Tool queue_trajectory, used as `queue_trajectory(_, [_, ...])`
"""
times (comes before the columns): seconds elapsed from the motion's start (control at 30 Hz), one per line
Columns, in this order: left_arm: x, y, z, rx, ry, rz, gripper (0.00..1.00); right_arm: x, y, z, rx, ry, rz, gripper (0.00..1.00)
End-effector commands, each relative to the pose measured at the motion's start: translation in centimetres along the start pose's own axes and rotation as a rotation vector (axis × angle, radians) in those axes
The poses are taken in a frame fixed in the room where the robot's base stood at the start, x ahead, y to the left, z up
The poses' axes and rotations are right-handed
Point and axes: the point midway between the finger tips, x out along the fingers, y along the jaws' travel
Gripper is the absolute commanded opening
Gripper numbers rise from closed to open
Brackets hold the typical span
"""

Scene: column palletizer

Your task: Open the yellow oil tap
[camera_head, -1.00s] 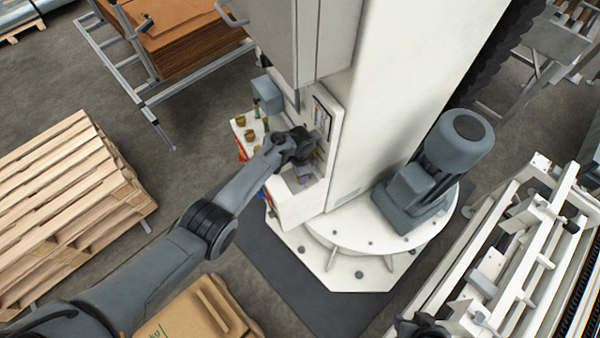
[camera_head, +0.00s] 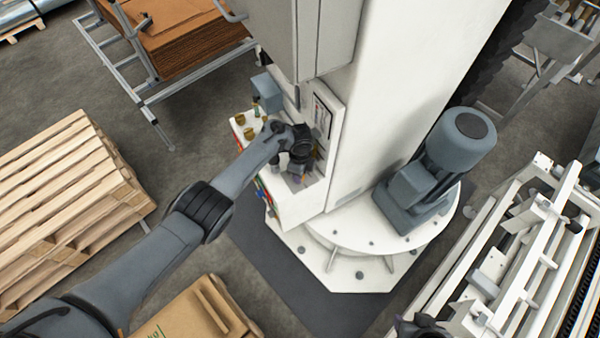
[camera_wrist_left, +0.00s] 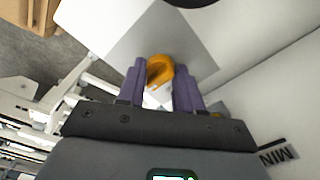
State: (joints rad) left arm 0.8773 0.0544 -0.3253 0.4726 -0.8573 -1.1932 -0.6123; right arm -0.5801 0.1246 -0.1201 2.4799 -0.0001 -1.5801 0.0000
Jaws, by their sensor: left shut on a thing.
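The yellow oil tap (camera_wrist_left: 160,70) shows in the left wrist view as an orange-yellow curved handle. It sits between the purple fingers of my left gripper (camera_wrist_left: 160,72), which is shut on it. In the head view my left gripper (camera_head: 297,180) is at the white cabinet on the front of the column, and my wrist hides most of the tap there. A dark part at the bottom edge of the head view looks like my right gripper (camera_head: 420,328); its fingers cannot be made out clearly.
The white column (camera_head: 375,90) and its grey motor (camera_head: 440,170) stand right of my left gripper. A wooden pallet stack (camera_head: 70,200) is at the left and a cardboard box (camera_head: 190,315) at the bottom. A white conveyor frame (camera_head: 500,260) fills the lower right.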

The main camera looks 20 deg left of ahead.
Motion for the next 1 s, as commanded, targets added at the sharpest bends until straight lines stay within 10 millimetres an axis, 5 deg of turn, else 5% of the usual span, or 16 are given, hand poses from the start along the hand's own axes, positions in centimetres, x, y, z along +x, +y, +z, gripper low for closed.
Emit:
queue_trajectory(0.57, [-0.01,-0.01,0.00,0.038,0.000,0.000,0.04,0.11,-0.07,0.03,0.003,0.000,-0.002,0.43])
queue_trajectory(0.6, [-0.01,-0.01,-0.01,0.038,0.000,0.000,0.36,0.11,-0.09,0.02,0.004,0.000,-0.003,0.43])
queue_trajectory(0.73, [-0.01,-0.01,-0.01,0.038,0.000,0.000,0.56,0.10,-0.16,0.00,0.006,0.001,-0.005,0.43])
queue_trajectory(1.0, [-0.02,-0.01,-0.01,0.037,0.000,0.000,0.60,0.09,-0.20,-0.01,0.008,0.001,-0.006,0.43])
